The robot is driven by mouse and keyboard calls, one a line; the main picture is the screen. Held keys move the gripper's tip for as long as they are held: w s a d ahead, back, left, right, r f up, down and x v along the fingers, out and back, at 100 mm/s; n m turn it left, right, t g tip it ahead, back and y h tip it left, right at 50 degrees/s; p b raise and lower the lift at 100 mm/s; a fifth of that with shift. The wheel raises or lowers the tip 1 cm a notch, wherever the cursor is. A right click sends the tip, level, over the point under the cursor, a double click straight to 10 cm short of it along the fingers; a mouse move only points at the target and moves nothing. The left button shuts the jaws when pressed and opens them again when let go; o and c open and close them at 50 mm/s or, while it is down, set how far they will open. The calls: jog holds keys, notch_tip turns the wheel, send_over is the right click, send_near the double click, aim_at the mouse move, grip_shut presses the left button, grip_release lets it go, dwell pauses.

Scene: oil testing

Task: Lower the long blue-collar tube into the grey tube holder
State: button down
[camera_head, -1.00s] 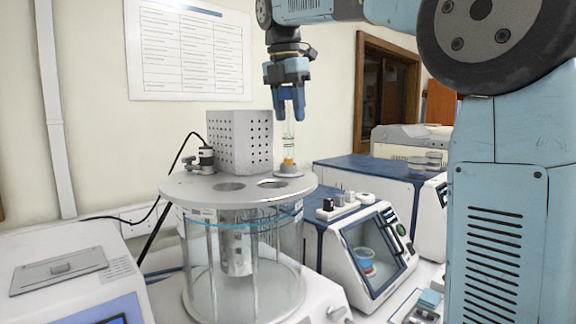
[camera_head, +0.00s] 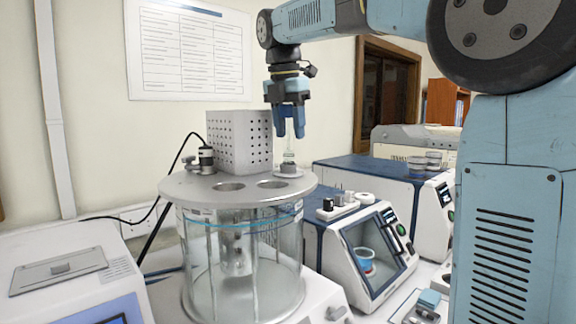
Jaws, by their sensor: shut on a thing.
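My gripper (camera_head: 288,128) points straight down over the back right of the round bath lid, its blue fingers shut on the long clear tube (camera_head: 290,150). The tube is upright. Its blue collar cannot be told apart from the blue fingers. The grey tube holder (camera_head: 288,168) sits on the lid directly beneath. The tube's lower part is inside the holder and hidden there. A short clear stretch shows between fingertips and holder.
The lid (camera_head: 205,190) of the glass bath has two open holes in front of the holder. A perforated grey box (camera_head: 235,140) stands close left of my gripper. A blue-and-white instrument (camera_head: 370,250) stands right.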

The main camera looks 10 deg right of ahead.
aim_at(290, 159)
dwell(0.3)
jog(key=shift+f, duration=2.15)
jog(key=shift+f, duration=1.7)
